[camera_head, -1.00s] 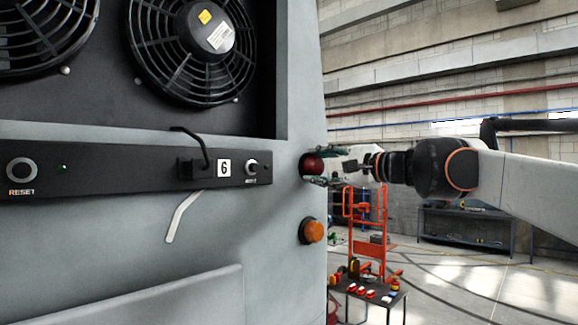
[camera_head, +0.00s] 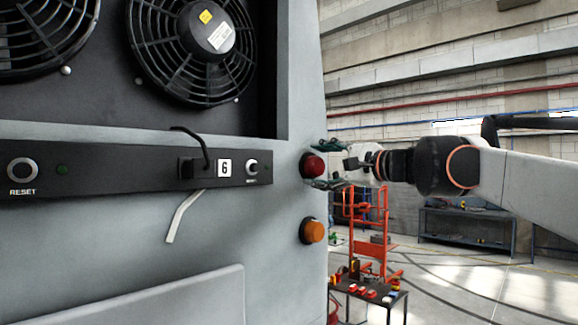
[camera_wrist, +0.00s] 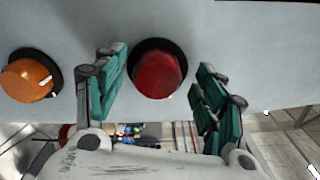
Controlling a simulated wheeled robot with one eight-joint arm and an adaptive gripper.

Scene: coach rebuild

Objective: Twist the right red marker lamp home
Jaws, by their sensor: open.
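The red marker lamp (camera_head: 313,166) sits in a dark round socket on the right edge of the grey coach panel. In the wrist view the red lamp (camera_wrist: 158,73) lies between and a little beyond my fingertips. My gripper (camera_head: 328,166) is open, its green-padded fingers above and below the lamp in the head view. In the wrist view my gripper (camera_wrist: 158,88) has clear gaps on both sides of the lamp. Whether the lamp is fully seated cannot be told.
An orange lamp (camera_head: 313,231) is mounted just below the red one. A black strip (camera_head: 110,173) with buttons and a number 6 label crosses the panel, with fans above. A red hand truck (camera_head: 367,230) and a small table of parts (camera_head: 370,291) stand on the floor behind.

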